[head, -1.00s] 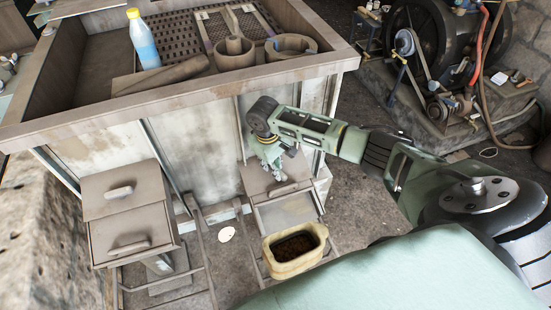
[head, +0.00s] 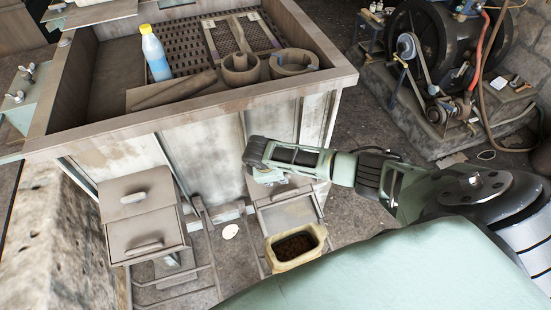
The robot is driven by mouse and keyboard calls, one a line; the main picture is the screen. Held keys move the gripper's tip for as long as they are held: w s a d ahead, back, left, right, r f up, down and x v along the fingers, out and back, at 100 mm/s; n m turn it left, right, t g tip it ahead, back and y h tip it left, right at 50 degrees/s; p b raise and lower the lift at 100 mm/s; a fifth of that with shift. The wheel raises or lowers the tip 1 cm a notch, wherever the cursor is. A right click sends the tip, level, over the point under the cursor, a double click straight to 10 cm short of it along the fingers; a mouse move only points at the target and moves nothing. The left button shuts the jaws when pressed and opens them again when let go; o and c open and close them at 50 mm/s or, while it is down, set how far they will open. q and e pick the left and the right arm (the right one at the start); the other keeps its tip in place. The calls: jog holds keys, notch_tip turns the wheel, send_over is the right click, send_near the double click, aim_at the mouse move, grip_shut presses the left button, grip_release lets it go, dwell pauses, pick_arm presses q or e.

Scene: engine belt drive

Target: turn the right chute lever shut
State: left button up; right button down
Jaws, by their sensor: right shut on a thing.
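The right chute (head: 288,212) is a grey box on the front of the large bin, with its sloped tray over a yellowish tub (head: 297,248). My right arm reaches in from the right across the top of this chute. My right gripper (head: 268,176) is at the chute's upper end, mostly hidden under my wrist. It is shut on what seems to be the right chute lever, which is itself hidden. The tub holds dark material. My left gripper is not in view.
A left chute box (head: 142,215) with two handles stands at the left. An engine (head: 440,50) with belt stands at the back right.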

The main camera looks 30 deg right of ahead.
jog(key=shift+s+a+n+t+p, duration=0.1)
jog(key=shift+n+t+p, duration=0.3)
jog(key=shift+n, duration=0.6)
jog(key=c, duration=1.7)
grip_release()
jog(key=v, duration=1.2)
jog(key=shift+a, duration=0.1)
jog(key=shift+f, duration=0.15)
